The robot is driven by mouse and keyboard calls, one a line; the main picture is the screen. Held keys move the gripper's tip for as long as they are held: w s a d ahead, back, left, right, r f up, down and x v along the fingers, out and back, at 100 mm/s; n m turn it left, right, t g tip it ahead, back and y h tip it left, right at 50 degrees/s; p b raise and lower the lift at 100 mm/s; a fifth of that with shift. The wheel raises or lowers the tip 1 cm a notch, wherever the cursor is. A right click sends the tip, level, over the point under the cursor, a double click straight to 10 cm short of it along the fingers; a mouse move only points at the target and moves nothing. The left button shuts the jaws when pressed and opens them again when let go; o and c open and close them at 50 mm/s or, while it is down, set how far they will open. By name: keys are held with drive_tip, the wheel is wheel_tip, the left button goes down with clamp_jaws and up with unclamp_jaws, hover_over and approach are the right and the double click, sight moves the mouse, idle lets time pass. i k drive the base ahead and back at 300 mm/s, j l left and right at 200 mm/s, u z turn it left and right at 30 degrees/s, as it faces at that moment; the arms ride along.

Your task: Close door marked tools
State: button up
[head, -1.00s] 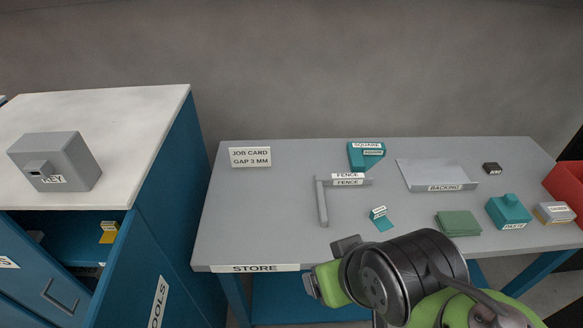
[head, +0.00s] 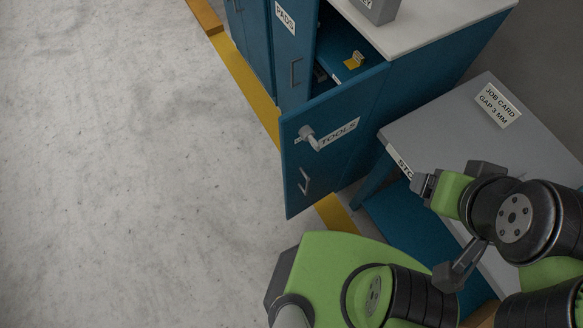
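The blue door marked TOOLS (head: 345,157) stands open at the near end of the blue cabinet (head: 425,75). Its outer face, with the label, a grey lever handle (head: 308,136) and a lower pull (head: 304,181), faces me. Its free edge is at the left, out over the floor; its other edge meets the cabinet. Part of the cabinet's inside shows behind it, with a small yellow item (head: 354,61) on a shelf. My folded arm is at the lower right, apart from the door. The end of my gripper (head: 426,188) is dark and its fingers cannot be made out.
The grey bench (head: 445,125) with the job card (head: 498,103) stands right of the door. A blue front marked PADS (head: 287,50) is beyond the door. A grey key box (head: 376,9) sits on the white cabinet top. The pale floor (head: 130,180) at left is clear.

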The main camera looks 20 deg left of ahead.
sight(338, 117)
drive_tip(key=u, duration=0.95)
drive_tip(key=k+j+u, duration=0.1)
drive_tip(key=j+u, duration=0.2)
drive_tip(key=j, duration=0.25)
drive_tip(key=j+u, duration=0.35)
drive_tip(key=j, duration=0.25)
